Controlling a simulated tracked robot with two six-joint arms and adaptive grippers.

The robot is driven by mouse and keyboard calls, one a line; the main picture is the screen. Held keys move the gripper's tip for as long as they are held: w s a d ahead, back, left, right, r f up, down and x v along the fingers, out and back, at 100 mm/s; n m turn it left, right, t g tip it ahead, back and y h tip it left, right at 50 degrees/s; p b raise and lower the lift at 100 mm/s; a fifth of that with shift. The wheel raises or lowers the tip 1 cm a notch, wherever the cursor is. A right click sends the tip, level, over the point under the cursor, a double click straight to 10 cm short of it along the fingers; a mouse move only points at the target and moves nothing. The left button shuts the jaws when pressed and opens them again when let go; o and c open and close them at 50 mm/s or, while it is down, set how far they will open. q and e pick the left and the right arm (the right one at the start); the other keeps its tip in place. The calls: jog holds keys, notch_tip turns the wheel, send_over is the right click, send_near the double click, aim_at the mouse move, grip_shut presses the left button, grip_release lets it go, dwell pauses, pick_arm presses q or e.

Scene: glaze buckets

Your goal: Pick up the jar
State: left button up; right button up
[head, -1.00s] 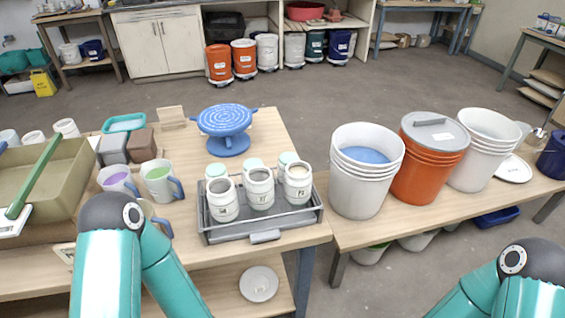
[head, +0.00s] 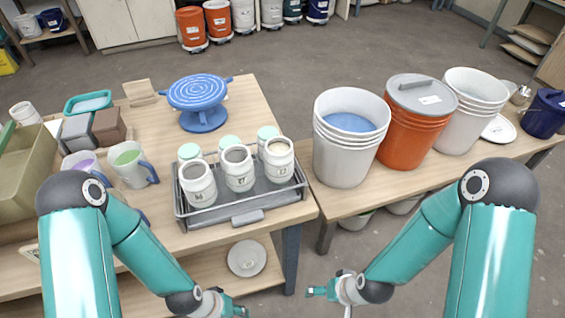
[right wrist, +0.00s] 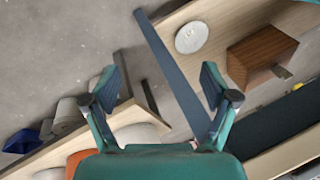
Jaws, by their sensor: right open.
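Three white labelled jars stand in the front row of a grey tray (head: 236,217) on the left table: a left jar (head: 198,186), a middle jar (head: 239,171) and a right jar (head: 279,164). They show greyish or cream tops. Behind them are jars with mint-green tops (head: 229,142), partly hidden. My right gripper (head: 312,291) is low in front of the tables, below and right of the tray, apart from every jar. In the right wrist view it (right wrist: 160,82) is open and empty. My left gripper (head: 240,313) is at the bottom edge, partly cut off, its jaw state unclear.
A blue turntable (head: 198,92) stands behind the tray, with mugs (head: 130,165) to its left. White and orange buckets (head: 405,130) stand on the right bench (head: 365,208). A white plate (head: 246,258) lies on the lower shelf. Table edges and a leg (head: 291,258) are near my grippers.

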jog(key=shift+o, duration=0.5)
jog(key=w+a+r+n+t+b, duration=0.1)
jog(key=w+a+r+n+t, duration=0.1)
jog(key=w+r, duration=0.5)
jog(key=shift+r+t, duration=0.6)
jog(key=shift+t, duration=0.2)
jog(key=n+t+y+b, duration=0.1)
jog(key=n+t+b, duration=0.2)
jog(key=t, duration=0.4)
send_near(285, 169)
jog(key=p+x, duration=0.1)
jog(key=x, duration=0.7)
jog(key=shift+w+a+f, duration=0.1)
jog(key=shift+w+f, duration=0.05)
jog(key=shift+w, duration=0.15)
jog(key=shift+p+x, duration=0.6)
jog(key=shift+x, duration=2.2)
jog(key=shift+a, duration=0.1)
jog(key=c, duration=1.7)
jog(key=shift+w+r, duration=0.1)
jog(key=shift+r, duration=0.15)
jog(key=shift+c, duration=0.7)
jog(key=shift+r, duration=0.3)
